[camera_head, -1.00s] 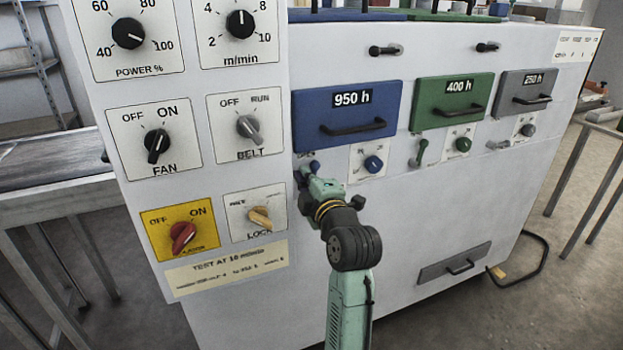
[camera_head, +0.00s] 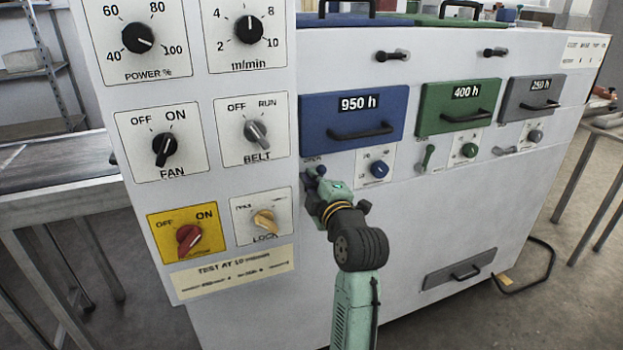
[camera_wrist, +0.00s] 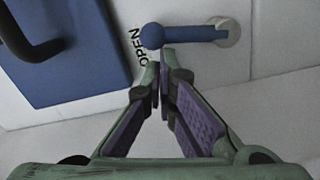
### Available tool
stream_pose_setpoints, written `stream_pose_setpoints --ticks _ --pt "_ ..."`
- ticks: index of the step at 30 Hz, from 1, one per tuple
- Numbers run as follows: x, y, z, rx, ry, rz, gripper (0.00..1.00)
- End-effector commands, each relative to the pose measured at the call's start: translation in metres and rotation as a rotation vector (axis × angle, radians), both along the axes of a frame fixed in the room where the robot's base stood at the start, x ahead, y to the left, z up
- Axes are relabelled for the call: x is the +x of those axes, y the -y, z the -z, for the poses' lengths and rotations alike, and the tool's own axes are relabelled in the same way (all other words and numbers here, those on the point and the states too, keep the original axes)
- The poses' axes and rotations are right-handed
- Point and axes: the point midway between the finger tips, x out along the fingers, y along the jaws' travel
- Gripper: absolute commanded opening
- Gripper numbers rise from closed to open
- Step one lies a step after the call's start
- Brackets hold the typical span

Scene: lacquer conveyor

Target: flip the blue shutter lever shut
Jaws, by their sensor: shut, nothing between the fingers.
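The blue shutter lever (camera_wrist: 190,35) shows in the wrist view as a blue rod with a ball knob, running from a pale round pivot (camera_wrist: 231,33) to the left. Its knob is beside the printed word OPEN (camera_wrist: 138,48). In the head view the lever's knob (camera_head: 321,170) shows just below the blue 950 h drawer (camera_head: 353,117), with the rest largely hidden by my gripper. My gripper (camera_wrist: 158,62) is shut and empty. Its fingertips are just below the knob in the wrist view; I cannot tell whether they touch it.
A blue dial (camera_head: 379,169) is right of my gripper. The LOCK knob (camera_head: 265,222) is to the left. A green lever (camera_head: 428,157) and a grey lever (camera_head: 504,150) are farther right.

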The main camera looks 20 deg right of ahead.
Motion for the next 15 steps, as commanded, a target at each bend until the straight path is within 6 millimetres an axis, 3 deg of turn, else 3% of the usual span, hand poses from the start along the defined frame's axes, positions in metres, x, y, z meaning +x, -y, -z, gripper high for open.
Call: stream_pose_setpoints --ticks 8,15 --pt "0.0 0.007 -0.001 0.081 -0.003 0.002 0.0" --pt "0.001 0.019 -0.003 0.258 -0.009 0.002 0.0"
